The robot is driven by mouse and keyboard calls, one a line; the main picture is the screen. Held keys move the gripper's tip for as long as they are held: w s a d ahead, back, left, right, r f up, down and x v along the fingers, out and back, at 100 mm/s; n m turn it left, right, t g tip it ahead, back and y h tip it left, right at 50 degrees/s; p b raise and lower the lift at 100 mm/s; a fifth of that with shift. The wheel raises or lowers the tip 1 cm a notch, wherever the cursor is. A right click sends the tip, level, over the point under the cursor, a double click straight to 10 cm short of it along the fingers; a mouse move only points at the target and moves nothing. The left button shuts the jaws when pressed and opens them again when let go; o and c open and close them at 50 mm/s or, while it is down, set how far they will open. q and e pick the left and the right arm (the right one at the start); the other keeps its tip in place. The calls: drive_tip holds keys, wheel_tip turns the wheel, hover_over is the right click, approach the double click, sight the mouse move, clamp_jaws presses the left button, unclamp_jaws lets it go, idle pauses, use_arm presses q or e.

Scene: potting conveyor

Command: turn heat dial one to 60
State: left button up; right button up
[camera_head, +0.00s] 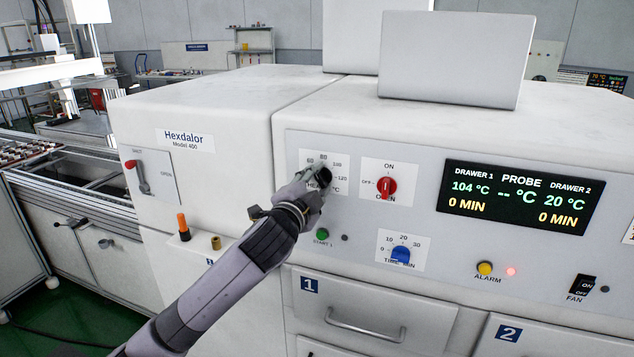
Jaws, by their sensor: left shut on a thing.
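Heat dial one (326,174) is a dark knob on a white scale plate (341,157) at the left of the oven's front panel. The marks 60, 80, 100 and 120 show around it; the lower left of the scale is covered by my gripper. My left gripper (318,180) comes up from the lower left and is shut on the dial. The dial's pointer is hidden, so its setting cannot be read. The display (520,198) shows drawer 1 at 104 °C and 0 min, drawer 2 at 20 °C and 0 min. My right gripper is not in view.
Right of the dial is a red on/off knob (386,187). Below are a green start button (322,234) and a blue time dial (401,255). Drawer 1 (375,312) is closed. A red-handled lever (137,176) and an orange-topped item (183,225) are at the left.

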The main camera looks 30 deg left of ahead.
use_arm(q)
drive_tip(key=shift+f+n, duration=0.1)
drive_tip(key=shift+n, duration=1.5)
drive_tip(key=o, duration=1.2)
drive_tip(key=shift+c, duration=0.2)
drive_tip(key=v, duration=1.2)
